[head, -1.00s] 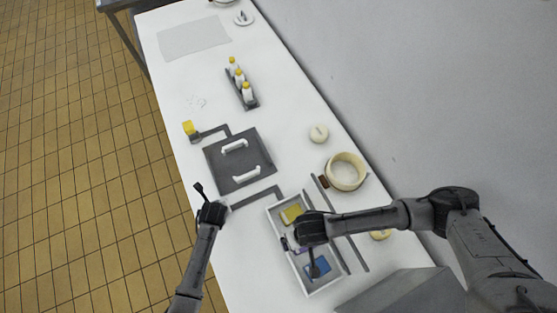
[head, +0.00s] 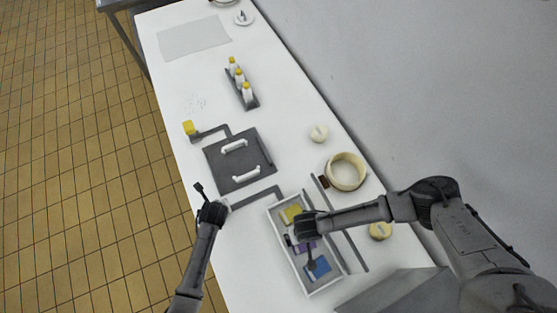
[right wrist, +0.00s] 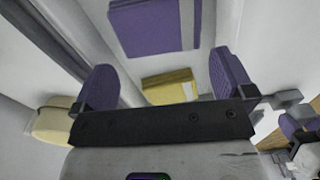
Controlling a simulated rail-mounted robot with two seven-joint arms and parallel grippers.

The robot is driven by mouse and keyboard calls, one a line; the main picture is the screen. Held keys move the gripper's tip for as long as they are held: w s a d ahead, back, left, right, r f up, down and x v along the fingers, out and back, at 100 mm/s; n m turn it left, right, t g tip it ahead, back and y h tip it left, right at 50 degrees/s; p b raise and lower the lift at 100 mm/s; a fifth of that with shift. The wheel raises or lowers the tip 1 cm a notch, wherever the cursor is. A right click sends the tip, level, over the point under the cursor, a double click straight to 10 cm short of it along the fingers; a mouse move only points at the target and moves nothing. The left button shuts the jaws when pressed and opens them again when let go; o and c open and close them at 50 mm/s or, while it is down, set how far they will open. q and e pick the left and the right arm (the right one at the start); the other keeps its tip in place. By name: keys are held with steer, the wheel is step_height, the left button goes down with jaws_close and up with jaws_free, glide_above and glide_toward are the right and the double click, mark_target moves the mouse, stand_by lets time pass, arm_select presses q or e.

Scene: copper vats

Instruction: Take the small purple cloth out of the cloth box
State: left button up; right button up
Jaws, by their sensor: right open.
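The cloth box (head: 330,284) is a pale, open, long box on the white table. The purple cloth (head: 305,248) lies in its middle part, partly hidden by my right gripper (head: 299,253). In the right wrist view the purple cloth (right wrist: 155,27) lies flat at the top, beyond the purple-padded fingers. My right gripper (right wrist: 166,78) is open and empty, over the box. A yellow cloth (head: 291,213) lies at the box's far end and a blue cloth (head: 318,266) nearer. My left gripper (head: 204,198) is left of the box, by the table edge; its jaws are too small to read.
A dark square plate with white handles (head: 238,160) lies beyond the box. A cream round bowl (head: 346,171) and a round lid-like piece (head: 319,133) are to the right. A rack of yellow-capped bottles (head: 242,85) stands farther off. The wall closes the right side.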

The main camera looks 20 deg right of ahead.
steer(key=shift+w+f, duration=0.15)
steer(key=shift+f, duration=1.85)
steer(key=shift+c, duration=0.4)
steer(key=c, duration=0.5)
steer(key=shift+r, duration=8.55)
steer(key=shift+c, duration=0.2)
steer(key=s+a+r, duration=0.1)
steer(key=a, duration=0.7)
steer(key=s+a+r, duration=0.2)
steer(key=a, duration=0.5)
steer(key=shift+a, duration=0.4)
